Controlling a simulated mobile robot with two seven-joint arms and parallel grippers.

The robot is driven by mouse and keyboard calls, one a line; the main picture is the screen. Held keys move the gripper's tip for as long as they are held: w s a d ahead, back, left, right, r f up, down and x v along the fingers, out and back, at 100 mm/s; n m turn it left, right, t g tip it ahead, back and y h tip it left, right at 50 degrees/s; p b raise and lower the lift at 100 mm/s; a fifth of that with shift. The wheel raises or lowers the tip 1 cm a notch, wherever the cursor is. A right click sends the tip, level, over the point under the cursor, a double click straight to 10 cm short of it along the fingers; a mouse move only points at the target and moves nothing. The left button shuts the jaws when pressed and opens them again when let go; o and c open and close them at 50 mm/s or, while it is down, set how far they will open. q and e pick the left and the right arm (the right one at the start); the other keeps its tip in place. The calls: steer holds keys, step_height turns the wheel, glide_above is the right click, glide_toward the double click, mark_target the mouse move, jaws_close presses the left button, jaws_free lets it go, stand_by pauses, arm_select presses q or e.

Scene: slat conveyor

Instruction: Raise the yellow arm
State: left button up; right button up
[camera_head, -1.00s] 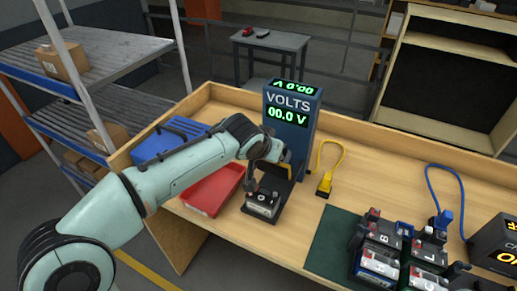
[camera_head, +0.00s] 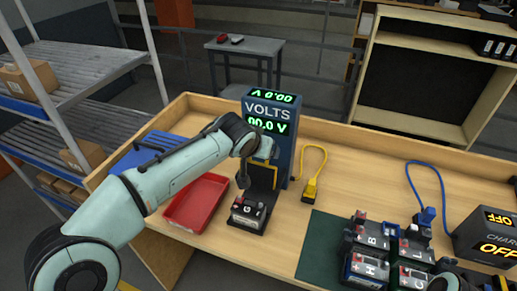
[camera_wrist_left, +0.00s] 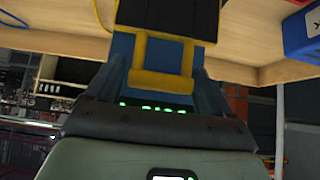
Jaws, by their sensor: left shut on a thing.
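The blue voltage meter (camera_head: 271,128) stands upright on the bench and reads 00.0 V. A battery marked G (camera_head: 247,212) sits on the black base in front of it. My left gripper (camera_head: 256,166) is at the meter's front, above and behind the battery. In the left wrist view, the yellow arm (camera_wrist_left: 160,83) is a yellow frame between the fingers of my left gripper (camera_wrist_left: 160,98), which is shut on it. In the head view my wrist hides part of it.
A red tray (camera_head: 196,203) and a blue bin (camera_head: 143,152) lie left of the meter. A yellow plug (camera_head: 310,190) lies to its right. Several batteries stand on a green mat (camera_head: 322,250), with a charger showing OFF (camera_head: 488,235) beyond.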

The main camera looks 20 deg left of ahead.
arm_select(q)
steer(key=o, duration=1.4)
steer(key=shift+w+f, duration=0.1)
steer(key=shift+w, duration=0.05)
steer(key=shift+c, duration=0.2)
steer(key=v, duration=1.3)
